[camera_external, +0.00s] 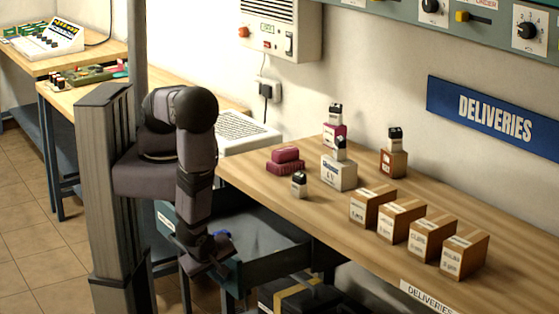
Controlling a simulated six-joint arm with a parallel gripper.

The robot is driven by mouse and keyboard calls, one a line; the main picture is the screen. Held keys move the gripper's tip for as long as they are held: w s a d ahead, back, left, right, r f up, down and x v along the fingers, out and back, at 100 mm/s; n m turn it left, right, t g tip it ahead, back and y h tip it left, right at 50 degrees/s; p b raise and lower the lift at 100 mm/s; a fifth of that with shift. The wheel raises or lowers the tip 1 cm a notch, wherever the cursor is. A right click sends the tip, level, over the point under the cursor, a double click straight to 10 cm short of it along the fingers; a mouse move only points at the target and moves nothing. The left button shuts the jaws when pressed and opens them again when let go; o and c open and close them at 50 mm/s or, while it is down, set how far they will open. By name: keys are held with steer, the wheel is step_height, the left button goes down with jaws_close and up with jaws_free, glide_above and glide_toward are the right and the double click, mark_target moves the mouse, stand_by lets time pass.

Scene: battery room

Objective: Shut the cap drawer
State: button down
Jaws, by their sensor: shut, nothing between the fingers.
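The cap drawer seems to be the dark open drawer (268,250) that sticks out under the wooden bench in the camera_external view. Its inside looks mostly empty, and a small blue thing shows near its left part. My gripper (212,268) is shut and empty. It points down at the drawer's near left side, close to the front. I cannot tell whether it touches the drawer. My arm hides part of the drawer's left side and front.
On the bench (330,225) stand several small cartons (419,232), bottles (338,170) and a maroon block (286,160). A keyboard-like device (245,132) lies behind my arm. A dark box with yellow (300,297) sits below the drawer. Tiled floor (40,245) is clear at left.

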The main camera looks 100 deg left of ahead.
mark_target(281, 252)
steer(key=shift+a, duration=0.1)
stand_by(0.4)
steer(key=w+a+b, duration=0.1)
steer(key=w+a, duration=1.4)
steer(key=shift+w+a, duration=0.45)
steer(key=shift+w, duration=0.1)
steer(key=shift+w+r, duration=0.1)
steer(key=shift+s+d, duration=0.35)
steer(key=shift+d, duration=0.05)
steer(key=s+d, duration=0.2)
steer(key=d, duration=0.1)
steer(key=shift+s+r, duration=0.2)
steer(key=shift+r, duration=0.1)
steer(key=v, duration=0.9)
steer(key=shift+s+p, duration=0.15)
steer(key=shift+p, duration=0.15)
